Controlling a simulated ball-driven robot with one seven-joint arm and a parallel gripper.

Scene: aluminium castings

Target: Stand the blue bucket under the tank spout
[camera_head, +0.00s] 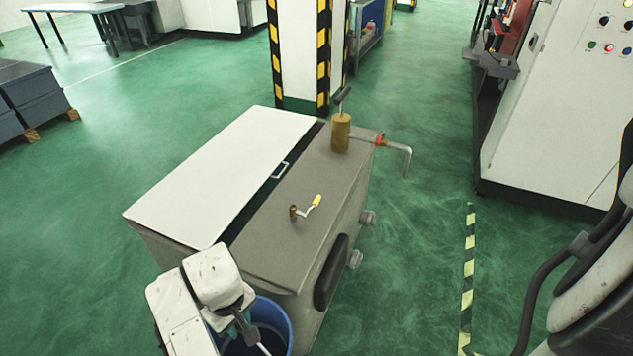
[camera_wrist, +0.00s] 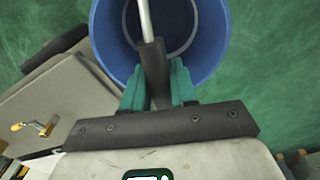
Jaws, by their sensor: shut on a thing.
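The blue bucket (camera_head: 272,322) is at the bottom of the head view, beside the near end of the grey tank (camera_head: 262,253). My gripper (camera_head: 245,330) is above it, partly hidden by my own wrist. In the wrist view the teal fingers of my gripper (camera_wrist: 158,85) are shut on the bucket's handle, and the open bucket (camera_wrist: 209,60) shows below them and looks empty. The tank spout (camera_head: 407,160) is a bent grey pipe at the tank's far right corner, with a red ring near its base. The floor under the spout is bare. Whether the bucket touches the floor cannot be told.
A white lid (camera_head: 225,170) covers the tank's left part. Knobs (camera_head: 355,259) stick out of its right side. A striped pillar (camera_head: 300,55) stands behind it. A white machine (camera_head: 555,110) is at right. Green floor is free between tank and striped floor line (camera_head: 468,270).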

